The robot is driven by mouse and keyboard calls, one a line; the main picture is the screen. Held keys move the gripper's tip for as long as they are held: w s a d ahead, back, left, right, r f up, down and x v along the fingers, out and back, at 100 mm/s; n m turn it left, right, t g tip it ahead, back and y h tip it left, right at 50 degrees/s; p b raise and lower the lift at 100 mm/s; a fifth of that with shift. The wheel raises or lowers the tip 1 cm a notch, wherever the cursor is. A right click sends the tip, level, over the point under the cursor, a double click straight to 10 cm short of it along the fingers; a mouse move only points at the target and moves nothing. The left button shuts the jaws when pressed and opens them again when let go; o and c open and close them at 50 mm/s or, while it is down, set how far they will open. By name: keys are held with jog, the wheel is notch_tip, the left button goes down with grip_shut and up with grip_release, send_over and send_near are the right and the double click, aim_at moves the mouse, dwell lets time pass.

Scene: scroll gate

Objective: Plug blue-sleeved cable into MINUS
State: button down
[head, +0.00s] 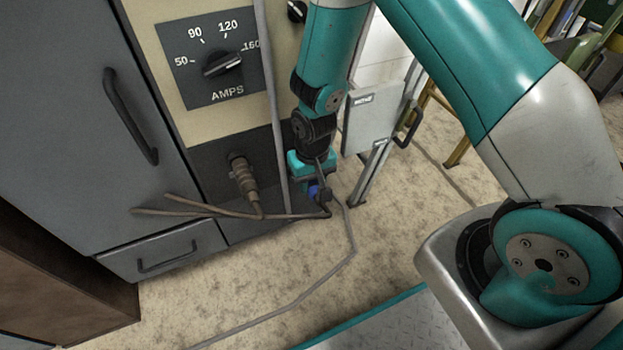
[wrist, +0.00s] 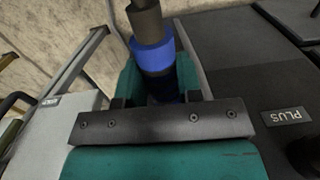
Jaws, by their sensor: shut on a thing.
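My gripper (head: 312,170) is shut on the blue-sleeved cable (head: 315,190), low beside the dark lower front of the welding machine. In the wrist view, the gripper (wrist: 157,98) holds the plug by its blue sleeve (wrist: 153,50), with a grey-brown end (wrist: 146,20) beyond it. A brownish connector (head: 243,180) sits at a socket left of my gripper.
The AMPS dial (head: 222,64) is on the panel above. A grey cabinet (head: 65,120) stands left. A pale box (head: 370,120) on a metal stand is right of my gripper. Grey cable (head: 300,297) lies across the floor (head: 400,215), which is open toward the front.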

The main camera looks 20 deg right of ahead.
jog(key=shift+w, duration=0.25)
dwell(0.3)
jog(key=c, duration=0.6)
grip_release()
jog(key=o, duration=0.5)
jog(key=shift+o, duration=0.2)
jog(key=shift+r, duration=0.1)
notch_tip(320, 180, up, 17)
jog(key=p, duration=0.6)
jog(key=shift+d+r+p, duration=0.15)
jog(key=shift+d+p, duration=0.15)
jog(key=shift+p, duration=0.1)
